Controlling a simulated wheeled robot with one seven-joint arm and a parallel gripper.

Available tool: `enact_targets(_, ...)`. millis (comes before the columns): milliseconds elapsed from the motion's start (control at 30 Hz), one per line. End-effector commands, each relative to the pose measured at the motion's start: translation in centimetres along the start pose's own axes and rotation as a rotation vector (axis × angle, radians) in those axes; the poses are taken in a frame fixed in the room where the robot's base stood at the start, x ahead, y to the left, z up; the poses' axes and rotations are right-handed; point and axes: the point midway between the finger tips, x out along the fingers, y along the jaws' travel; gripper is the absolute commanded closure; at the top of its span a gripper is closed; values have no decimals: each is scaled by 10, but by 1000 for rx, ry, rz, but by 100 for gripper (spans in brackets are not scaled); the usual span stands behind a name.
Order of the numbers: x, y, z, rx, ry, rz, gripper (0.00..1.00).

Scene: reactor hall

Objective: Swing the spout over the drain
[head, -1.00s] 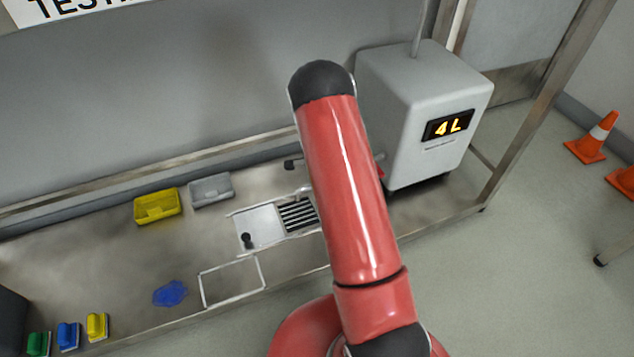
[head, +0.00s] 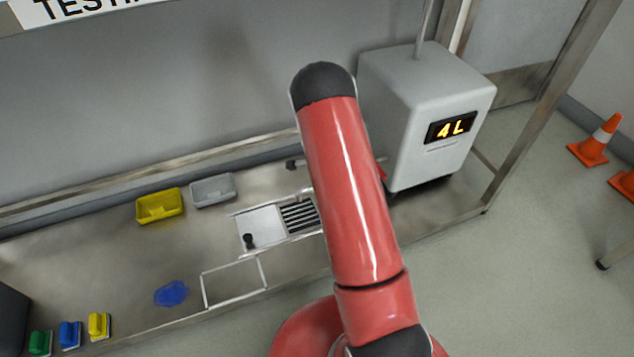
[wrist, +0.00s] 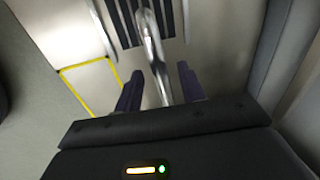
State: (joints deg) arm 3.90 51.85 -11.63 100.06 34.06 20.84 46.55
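The drain is a dark slotted grille (head: 299,214) in a pale sink plate on the steel bench, partly behind my arm. In the wrist view the grille (wrist: 128,22) is at the top. The spout (wrist: 153,55) is a shiny bent metal tube there; its far end overlaps the slats in the picture, and its height above them is unclear. My gripper (wrist: 160,84) is open, with the tube between its two dark fingers and gaps visible on both sides. In the head view my red arm hides my gripper and most of the spout.
A grey box reading 4L (head: 425,115) stands right of my arm. A yellow tray (head: 160,206) and grey tray (head: 213,190) sit along the back. A blue patch (head: 171,293), an empty rectangular outline (head: 234,284) and several coloured brushes lie left. Orange cones (head: 596,140) stand right.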

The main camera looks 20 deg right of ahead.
Motion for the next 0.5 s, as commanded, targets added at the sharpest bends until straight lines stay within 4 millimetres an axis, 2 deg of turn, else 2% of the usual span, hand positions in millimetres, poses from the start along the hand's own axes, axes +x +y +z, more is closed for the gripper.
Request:
enact_targets(300,-51,-2,0,-1,1,-4,60)
enact_targets(500,-73,-1,0,-1,1,-2,60)
